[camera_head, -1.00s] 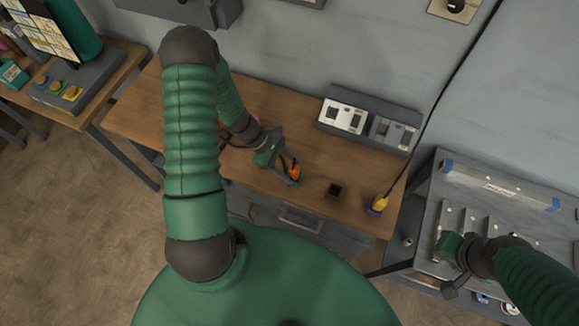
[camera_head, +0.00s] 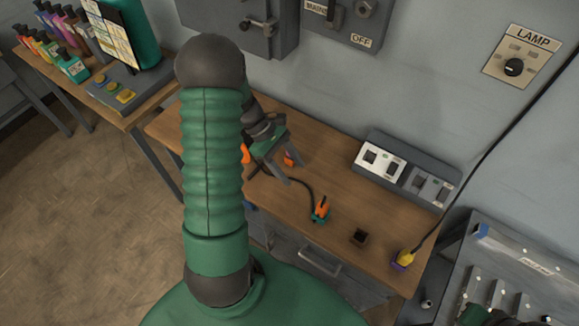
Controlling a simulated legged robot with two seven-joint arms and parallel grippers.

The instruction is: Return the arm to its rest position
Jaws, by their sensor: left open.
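My left arm rises at left centre, and its left gripper (camera_head: 284,175) hangs over the left part of the wooden workbench, jaws apart and empty. An orange and teal plug-like piece (camera_head: 321,210) with a dark cable stands on the bench, apart from the gripper, to its lower right. Small orange parts (camera_head: 289,158) show by the gripper; I cannot tell what they belong to. Of my right arm, only a green bit (camera_head: 476,314) shows at the bottom right edge; its jaws cannot be made out.
A grey metal table (camera_head: 500,262) stands at right. A LAMP panel (camera_head: 520,58) is on the wall. Bottles (camera_head: 65,65) stand at far left.

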